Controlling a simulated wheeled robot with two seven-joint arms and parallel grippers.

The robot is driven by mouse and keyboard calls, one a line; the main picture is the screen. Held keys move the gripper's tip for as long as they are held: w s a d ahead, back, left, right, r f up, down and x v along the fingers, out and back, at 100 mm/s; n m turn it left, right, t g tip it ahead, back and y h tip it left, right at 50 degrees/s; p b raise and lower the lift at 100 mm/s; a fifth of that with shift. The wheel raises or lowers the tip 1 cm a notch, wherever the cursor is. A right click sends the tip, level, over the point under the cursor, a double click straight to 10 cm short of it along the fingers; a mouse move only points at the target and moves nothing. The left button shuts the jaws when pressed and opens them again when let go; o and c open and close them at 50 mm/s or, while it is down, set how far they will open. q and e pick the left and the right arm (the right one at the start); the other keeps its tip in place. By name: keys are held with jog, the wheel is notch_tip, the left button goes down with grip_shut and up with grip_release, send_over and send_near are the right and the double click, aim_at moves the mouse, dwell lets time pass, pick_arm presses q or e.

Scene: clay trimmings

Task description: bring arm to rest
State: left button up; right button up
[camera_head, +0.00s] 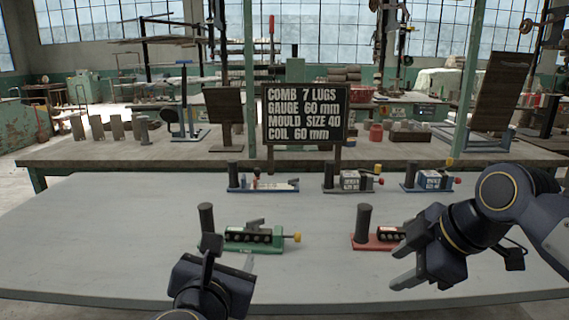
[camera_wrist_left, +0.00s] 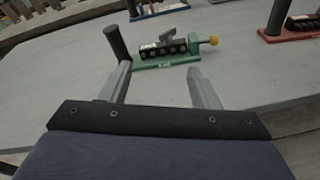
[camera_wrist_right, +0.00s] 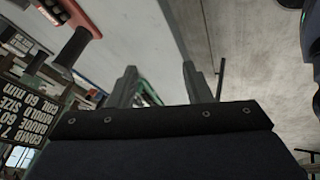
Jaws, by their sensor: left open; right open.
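My left gripper (camera_head: 211,258) is low at the front of the grey table, just in front of the green fixture. Its fingers stand apart and empty in the left wrist view (camera_wrist_left: 160,82). My right gripper (camera_head: 402,268) is over the right front of the table, pointing left, in front of the red fixture. Its fingers are also apart with nothing between them in the right wrist view (camera_wrist_right: 156,84). The green fixture (camera_head: 262,238) has a dark post, a black block and a yellow knob. The red fixture (camera_head: 372,243) is partly hidden by my right arm.
Three more fixtures stand along the table's back: a blue-and-white one (camera_head: 275,187), a grey one (camera_head: 350,182) and a blue one (camera_head: 432,181). A lettered board (camera_head: 304,114) stands behind them. The grey table (camera_head: 110,230) is clear at left.

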jog(key=s+d+f+m, duration=0.1)
jog(key=s+f+m, duration=1.5)
jog(key=s+f, duration=0.15)
pick_arm(q)
jog(key=s+a+f+m+g+h, duration=0.1)
jog(key=s+a+f+m+g, duration=0.25)
jog(key=s+f+m, duration=0.5)
jog(key=s+a+f+m+g+h+p, duration=0.1)
jog(key=s+a+f+m+g, duration=0.3)
jog(key=m, duration=0.8)
jog(key=s+a+f+m+g+h, duration=0.15)
jog(key=s+a+f+m, duration=0.3)
jog(key=s+m, duration=0.45)
notch_tip(320, 180, up, 24)
jog(key=w+m+g+p, duration=0.1)
jog(key=p, duration=2.3)
jog(key=shift+w+d+f, duration=0.15)
jog(key=shift+w+d, duration=0.15)
jog(key=shift+d, duration=0.15)
pick_arm(e)
notch_tip(320, 180, up, 24)
jog(key=shift+s+m, duration=0.2)
jog(key=shift+m, duration=0.1)
